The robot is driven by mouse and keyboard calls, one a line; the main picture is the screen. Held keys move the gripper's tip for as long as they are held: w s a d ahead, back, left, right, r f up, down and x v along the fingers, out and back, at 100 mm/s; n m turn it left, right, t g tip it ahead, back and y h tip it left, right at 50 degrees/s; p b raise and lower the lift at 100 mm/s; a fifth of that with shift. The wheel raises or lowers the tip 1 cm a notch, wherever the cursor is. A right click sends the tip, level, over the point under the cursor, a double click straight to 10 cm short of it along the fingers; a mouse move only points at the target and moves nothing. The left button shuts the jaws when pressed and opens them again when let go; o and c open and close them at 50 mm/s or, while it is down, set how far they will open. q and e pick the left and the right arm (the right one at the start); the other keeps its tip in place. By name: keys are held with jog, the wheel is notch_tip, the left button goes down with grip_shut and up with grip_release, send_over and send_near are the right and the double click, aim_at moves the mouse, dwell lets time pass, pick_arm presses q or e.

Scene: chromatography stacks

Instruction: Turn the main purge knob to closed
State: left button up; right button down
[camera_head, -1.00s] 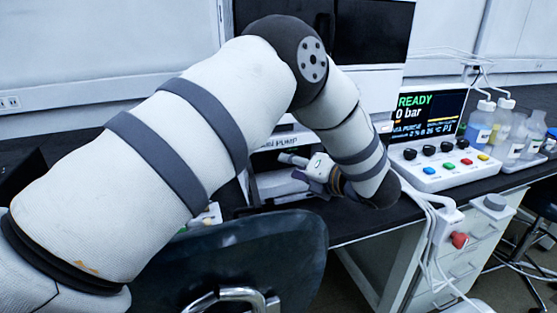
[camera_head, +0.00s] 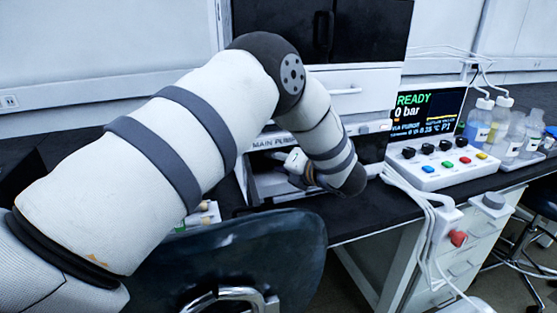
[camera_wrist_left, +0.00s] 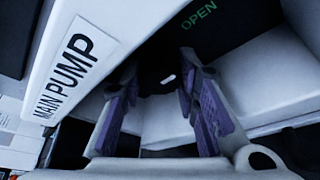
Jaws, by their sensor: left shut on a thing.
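The black purge knob (camera_wrist_left: 156,70), with a small white mark, sits between the purple-padded fingers of my left gripper (camera_wrist_left: 160,76) in the left wrist view. The fingers are shut on it, one on each side. A green OPEN label (camera_wrist_left: 198,16) shows on the dark panel just beyond the knob. The main pump (camera_wrist_left: 68,68) carries a MAIN PUMP label on its white edge. In the head view, my left gripper (camera_head: 284,168) is at the pump's front, partly hidden by my forearm, and the knob is hidden there. My right gripper is not in view.
A white control box (camera_head: 442,165) with black knobs and coloured buttons stands right of the pump, below a READY screen (camera_head: 428,108). Bottles (camera_head: 502,125) stand farther right. A dark chair back (camera_head: 235,255) is in front of the bench. White cables (camera_head: 432,210) hang over its edge.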

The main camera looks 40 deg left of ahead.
pick_arm(q)
jog(key=shift+r+n+t+h+p, duration=0.3)
jog(key=shift+n+p, duration=0.35)
jog(key=shift+n, duration=0.05)
jog(key=n+t+h+p, duration=0.1)
jog(key=n+p, duration=0.1)
jog(key=n, duration=0.1)
jog(key=shift+t, duration=0.3)
jog(key=shift+n+t+h+p, duration=0.4)
jog(key=shift+n+t+p, duration=0.1)
jog(key=shift+n+p, duration=0.1)
jog(key=shift+f+n+t+h, duration=0.3)
jog(key=shift+n+t, duration=0.2)
jog(key=shift+n, duration=0.4)
jog(key=shift+n+t, duration=0.7)
jog(key=shift+n, duration=0.4)
jog(key=shift+n+t+h, duration=0.4)
jog(key=shift+n+t, duration=0.1)
jog(key=shift+n, duration=0.3)
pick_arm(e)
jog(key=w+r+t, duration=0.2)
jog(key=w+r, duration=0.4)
pick_arm(q)
jog(key=shift+w, duration=0.1)
